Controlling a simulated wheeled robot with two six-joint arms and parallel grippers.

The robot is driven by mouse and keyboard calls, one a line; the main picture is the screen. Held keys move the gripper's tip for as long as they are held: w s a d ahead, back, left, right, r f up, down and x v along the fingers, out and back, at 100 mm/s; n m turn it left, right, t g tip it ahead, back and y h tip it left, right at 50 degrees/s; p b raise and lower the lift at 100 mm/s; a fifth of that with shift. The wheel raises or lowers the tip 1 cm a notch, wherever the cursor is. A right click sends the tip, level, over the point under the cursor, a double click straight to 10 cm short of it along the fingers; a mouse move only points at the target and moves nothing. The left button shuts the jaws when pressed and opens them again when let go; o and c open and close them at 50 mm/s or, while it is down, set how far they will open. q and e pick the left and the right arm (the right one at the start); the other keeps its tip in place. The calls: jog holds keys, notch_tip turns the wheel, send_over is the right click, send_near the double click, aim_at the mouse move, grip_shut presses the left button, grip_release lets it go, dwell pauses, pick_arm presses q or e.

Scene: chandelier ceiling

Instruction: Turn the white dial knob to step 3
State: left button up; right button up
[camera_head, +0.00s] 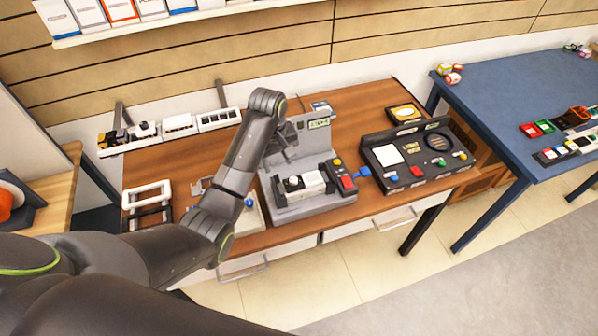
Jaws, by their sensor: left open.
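My left arm comes in from the left and bends over the wooden table. Its left gripper (287,151) hangs at the grey machine (318,136), partly hidden by my own wrist, and nothing shows held in it. The machine has a small display on its upright part and a base in front. A white block with a small rounded top (294,182) sits on that base, below and close to the gripper. This may be the white dial knob, but I cannot tell for sure, and no step marks are readable. My right gripper is not in view.
A dark control panel (420,172) with coloured buttons stands right of the machine. Yellow and red buttons (348,183) sit at the machine's right side. A white toy train (180,125) lies on a rack at the back left. A blue table (500,92) stands at the right.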

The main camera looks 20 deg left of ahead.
pick_arm(q)
jog(key=w+d+r, duration=0.3)
jog(key=r, duration=0.3)
jog(key=n+b, duration=0.1)
jog(key=b, duration=0.5)
send_near(293, 179)
jog(key=shift+g, duration=0.3)
jog(key=f, duration=0.3)
jog(key=f+p, duration=0.1)
jog(key=f, duration=0.3)
jog(key=shift+w+d+p, duration=0.2)
jog(key=shift+p, duration=0.1)
jog(key=shift+f, duration=0.8)
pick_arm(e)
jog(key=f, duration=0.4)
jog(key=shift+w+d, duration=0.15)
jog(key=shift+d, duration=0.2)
pick_arm(q)
grip_shut()
